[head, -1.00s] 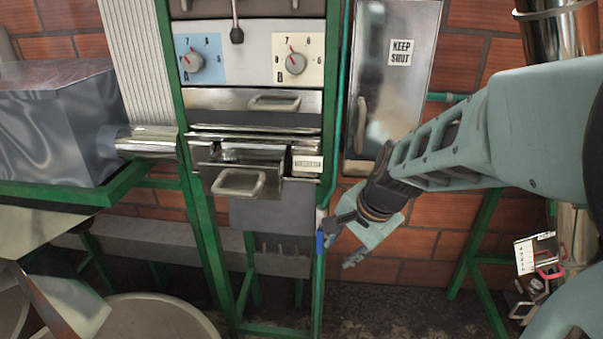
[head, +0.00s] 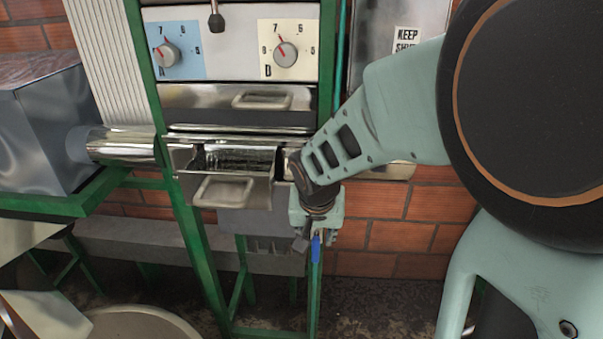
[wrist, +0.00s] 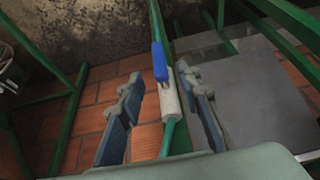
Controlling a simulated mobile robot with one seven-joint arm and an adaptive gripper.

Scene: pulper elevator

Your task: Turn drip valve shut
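The drip valve has a blue lever (head: 315,248), which hangs down along the thin green pipe beside the machine's right leg. In the wrist view the blue lever (wrist: 160,62) lies nearly in line with the pipe, on a whitish valve body (wrist: 169,95). My gripper (head: 316,235) is at the valve, its fingers partly hidden in the head view. In the wrist view my gripper (wrist: 162,88) is open, one finger on each side of the valve. Gaps show between the fingers and the lever, so it is not gripped.
The green frame leg (head: 316,290) runs close by the valve. A metal drawer with a handle (head: 222,190) juts out to the upper left. A brick wall (head: 400,237) stands behind. A round pale basin (head: 140,318) stands at the lower left.

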